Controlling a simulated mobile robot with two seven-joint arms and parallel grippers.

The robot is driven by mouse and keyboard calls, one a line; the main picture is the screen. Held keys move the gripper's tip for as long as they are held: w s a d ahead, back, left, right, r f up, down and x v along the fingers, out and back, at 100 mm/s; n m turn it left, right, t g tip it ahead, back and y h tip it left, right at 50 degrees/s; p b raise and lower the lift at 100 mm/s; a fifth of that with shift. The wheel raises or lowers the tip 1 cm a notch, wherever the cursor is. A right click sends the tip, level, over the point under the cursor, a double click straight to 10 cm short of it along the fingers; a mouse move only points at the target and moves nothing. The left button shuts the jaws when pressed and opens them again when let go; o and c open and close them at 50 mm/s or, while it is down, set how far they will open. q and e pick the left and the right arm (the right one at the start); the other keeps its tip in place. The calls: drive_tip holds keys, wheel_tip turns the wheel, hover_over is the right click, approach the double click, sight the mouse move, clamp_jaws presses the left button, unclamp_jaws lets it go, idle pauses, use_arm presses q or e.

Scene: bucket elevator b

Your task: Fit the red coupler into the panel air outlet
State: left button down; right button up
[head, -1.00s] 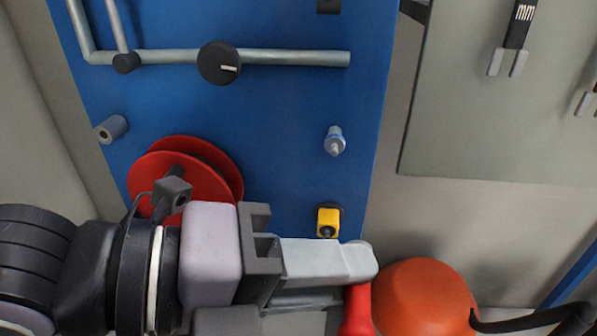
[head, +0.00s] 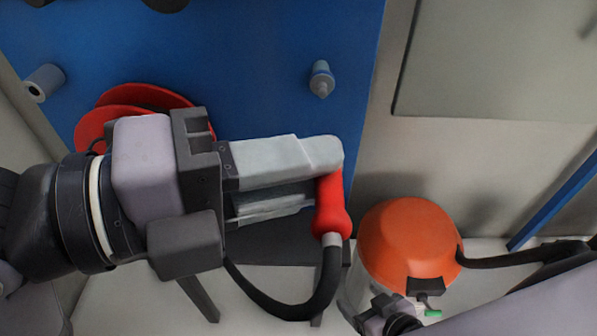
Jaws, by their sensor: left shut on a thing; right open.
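My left gripper (head: 322,172) is shut on the red coupler (head: 331,208) at its fingertips. The coupler's upper end is hidden by a finger; a black hose (head: 322,285) hangs from its lower end. A blue-grey fitting (head: 321,79), which looks like the air outlet, sticks out of the blue panel (head: 260,75). The coupler is below this fitting in the picture, apart from it. Part of my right arm (head: 530,312) enters at the lower right; its fingertips do not show.
Behind my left gripper is a red reel (head: 115,108), partly hidden. A grey stub (head: 44,82) sticks out at the panel's left. An orange-topped canister (head: 410,235) with a black hose stands at the lower right. A grey board (head: 490,70) hangs at the upper right.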

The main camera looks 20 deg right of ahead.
use_arm(q)
drive_tip(key=shift+w+d+r, duration=0.1)
drive_tip(key=shift+w+d, duration=0.15)
drive_tip(key=shift+w, duration=0.65)
drive_tip(key=shift+w+d, duration=0.3)
drive_tip(key=shift+w, duration=0.65)
drive_tip(key=shift+w+d+r, duration=0.1)
drive_tip(key=shift+w+d, duration=0.15)
drive_tip(key=shift+w, duration=0.65)
use_arm(e)
drive_tip(key=shift+w+a+r, duration=0.15)
drive_tip(key=shift+w+r, duration=0.15)
drive_tip(key=shift+r, duration=0.25)
use_arm(q)
drive_tip(key=shift+f, duration=0.1)
drive_tip(key=shift+p, duration=0.85)
use_arm(e)
drive_tip(key=shift+r, duration=0.7)
use_arm(q)
drive_tip(key=shift+w+d+p, duration=0.2)
drive_tip(key=shift+w, duration=0.55)
drive_tip(key=shift+w+d+p, duration=0.15)
drive_tip(key=shift+w+d, duration=0.05)
drive_tip(key=shift+w, duration=0.55)
use_arm(e)
drive_tip(key=shift+r, duration=0.3)
use_arm(q)
drive_tip(key=c, duration=0.9)
unclamp_jaws()
